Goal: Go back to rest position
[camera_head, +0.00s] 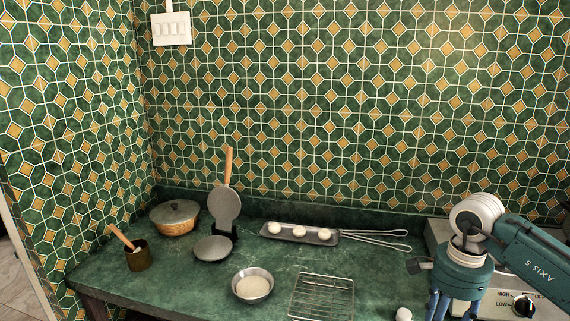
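My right arm comes in from the right and hangs over the front right of the counter, partly in front of the gas hotplate (503,309). My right gripper (452,312) points down at the bottom edge. Its blue upper parts show, but its fingertips are cut off, so I cannot tell its opening or whether it holds anything. My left gripper is not in view.
On the green counter (180,275) are a tray (272,231) with three white balls, tongs (375,235), a bowl (253,287), a wire rack (322,297), an open press (225,205), a lidded pot (174,218) and a brown cup (139,257). A white round thing (404,314) lies beside my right gripper.

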